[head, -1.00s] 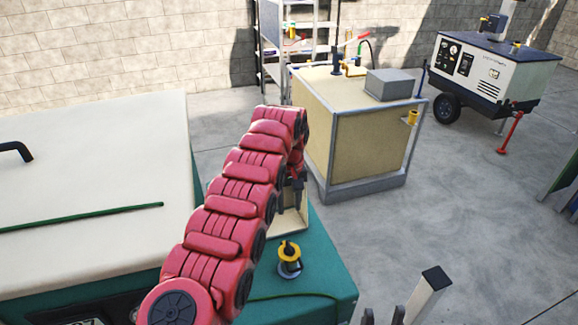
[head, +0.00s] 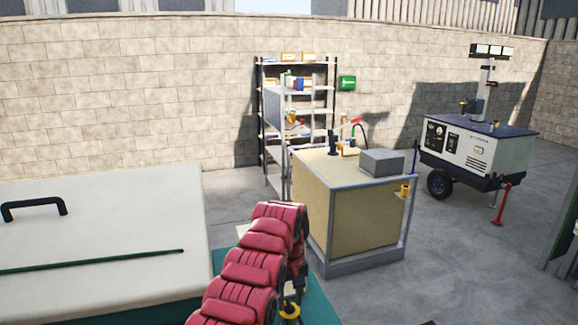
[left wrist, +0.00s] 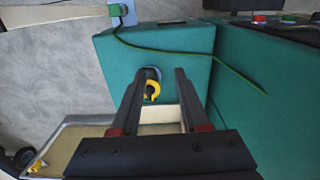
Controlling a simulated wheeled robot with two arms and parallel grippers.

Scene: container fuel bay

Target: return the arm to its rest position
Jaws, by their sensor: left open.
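My left arm (head: 254,265), red and segmented, reaches up from the bottom of the head view. Its gripper is mostly hidden behind the arm there. In the left wrist view my left gripper (left wrist: 154,72) is open, with two dark fingers apart and nothing held between them. Beyond the fingers is a yellow-and-black fuel cap (left wrist: 152,89) on a teal surface (left wrist: 172,50). The cap also shows at the lower edge of the head view (head: 290,309), just right of the arm. My right gripper is not in view.
A cream lid (head: 110,215) with a black handle lies at left. A tan tank (head: 358,210) with a grey box on top stands beyond the arm. Shelves (head: 300,62) and a wheeled generator (head: 478,155) are farther back. Concrete floor at right is open.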

